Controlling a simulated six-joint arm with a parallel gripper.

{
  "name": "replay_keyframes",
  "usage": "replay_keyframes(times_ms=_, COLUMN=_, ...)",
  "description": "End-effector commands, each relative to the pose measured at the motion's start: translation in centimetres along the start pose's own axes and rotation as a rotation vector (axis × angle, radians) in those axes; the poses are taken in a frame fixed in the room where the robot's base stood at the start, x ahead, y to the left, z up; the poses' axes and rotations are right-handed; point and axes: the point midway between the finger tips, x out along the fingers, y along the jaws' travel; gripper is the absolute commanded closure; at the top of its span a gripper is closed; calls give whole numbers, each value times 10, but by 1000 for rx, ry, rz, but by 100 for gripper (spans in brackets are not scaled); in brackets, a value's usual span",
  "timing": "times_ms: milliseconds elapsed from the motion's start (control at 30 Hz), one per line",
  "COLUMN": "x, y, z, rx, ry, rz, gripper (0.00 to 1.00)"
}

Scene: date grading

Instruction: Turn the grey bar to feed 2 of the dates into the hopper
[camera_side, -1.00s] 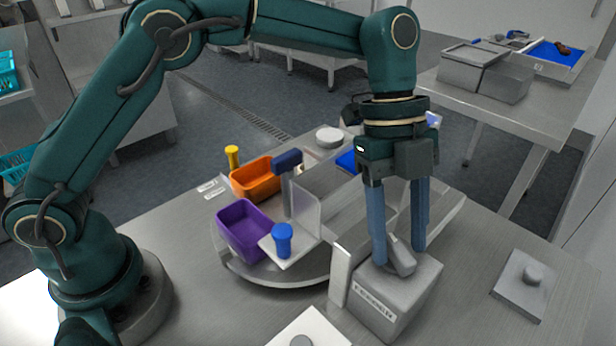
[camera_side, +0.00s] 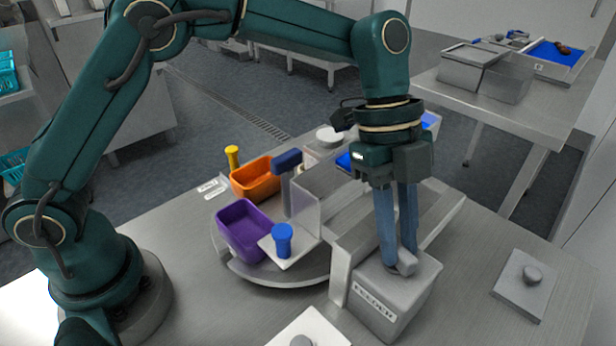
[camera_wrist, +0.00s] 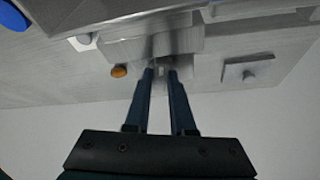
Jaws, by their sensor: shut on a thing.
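The grey bar (camera_side: 405,268) sits on top of the grey feeder box (camera_side: 378,308), which carries a label reading FEEDER on its front. My gripper (camera_side: 399,258) points down over the box with its two blue fingers closed on the bar. The fingers hide most of the bar in the side view. In the wrist view, my gripper (camera_wrist: 161,73) reaches to the bar at the feeder, and the picture is dim there. I cannot make out any dates or a clear hopper opening at the feeder.
Left of the feeder stand a purple bin (camera_side: 240,226), an orange bin (camera_side: 252,182), a blue knob (camera_side: 282,240) and a clear upright panel (camera_side: 307,212). A plate with a grey knob (camera_side: 532,274) lies to the right. Bare table separates it from the feeder.

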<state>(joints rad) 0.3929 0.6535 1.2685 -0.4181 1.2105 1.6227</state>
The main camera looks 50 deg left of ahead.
Motion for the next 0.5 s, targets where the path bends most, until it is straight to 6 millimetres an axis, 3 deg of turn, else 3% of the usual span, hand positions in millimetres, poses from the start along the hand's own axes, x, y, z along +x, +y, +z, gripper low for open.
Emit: replay_keyframes(times_ms=500, x=0, y=2, z=-1, rx=-328, ry=2, rz=-137, gripper=100)
